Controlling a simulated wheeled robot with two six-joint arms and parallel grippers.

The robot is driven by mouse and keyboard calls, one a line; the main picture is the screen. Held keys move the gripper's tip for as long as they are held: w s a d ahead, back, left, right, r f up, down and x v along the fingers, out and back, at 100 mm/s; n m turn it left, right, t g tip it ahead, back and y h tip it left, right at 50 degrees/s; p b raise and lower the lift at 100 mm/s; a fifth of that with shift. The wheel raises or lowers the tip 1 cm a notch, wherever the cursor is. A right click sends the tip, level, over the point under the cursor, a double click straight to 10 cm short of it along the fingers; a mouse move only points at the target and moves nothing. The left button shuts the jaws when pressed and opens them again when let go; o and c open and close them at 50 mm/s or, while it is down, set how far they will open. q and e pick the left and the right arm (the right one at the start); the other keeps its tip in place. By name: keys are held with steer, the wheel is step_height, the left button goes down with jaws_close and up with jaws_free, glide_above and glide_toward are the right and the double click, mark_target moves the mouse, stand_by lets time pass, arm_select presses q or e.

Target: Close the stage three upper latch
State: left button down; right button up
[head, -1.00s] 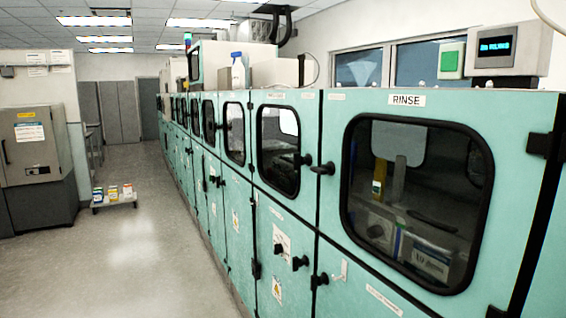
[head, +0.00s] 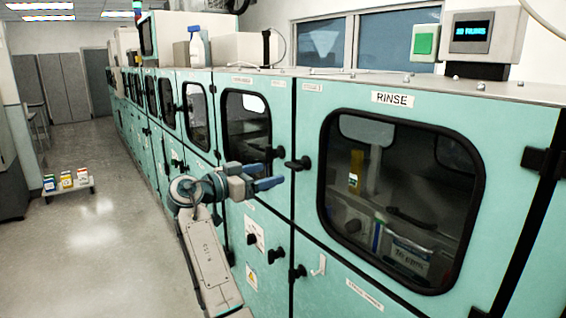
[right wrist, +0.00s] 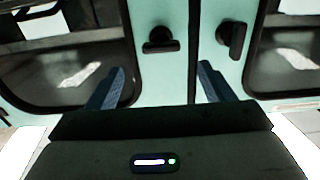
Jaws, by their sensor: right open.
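My right gripper (head: 281,167) is open and empty in front of the teal cabinet doors, with its blue fingers pointing right toward a door seam. A black latch (head: 298,163) sits on the left edge of the RINSE door. In the right wrist view, two black latches flank a vertical seam. The left latch (right wrist: 160,40) has its handle roughly level; the right latch (right wrist: 235,38) has its handle upright. Both are ahead of the fingers, apart from them. I cannot read which door is stage three.
The RINSE door (head: 395,99) has a large dark window. A low cart with several small boxes (head: 67,180) stands on the open floor at left. A spray bottle (head: 198,48) stands on top.

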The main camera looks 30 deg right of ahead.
mark_target(290, 168)
steer(key=d+p, duration=0.1)
steer(key=d, duration=0.1)
steer(key=d+p, duration=0.1)
steer(key=d, duration=0.2)
steer(key=d+p, duration=0.1)
steer(key=d, duration=0.1)
steer(key=shift+w+d, duration=0.15)
steer(key=shift+w, duration=0.2)
steer(key=shift+d, duration=0.4)
steer(key=shift+f, duration=0.1)
steer(key=shift+c, duration=0.2)
steer(key=c, duration=0.9)
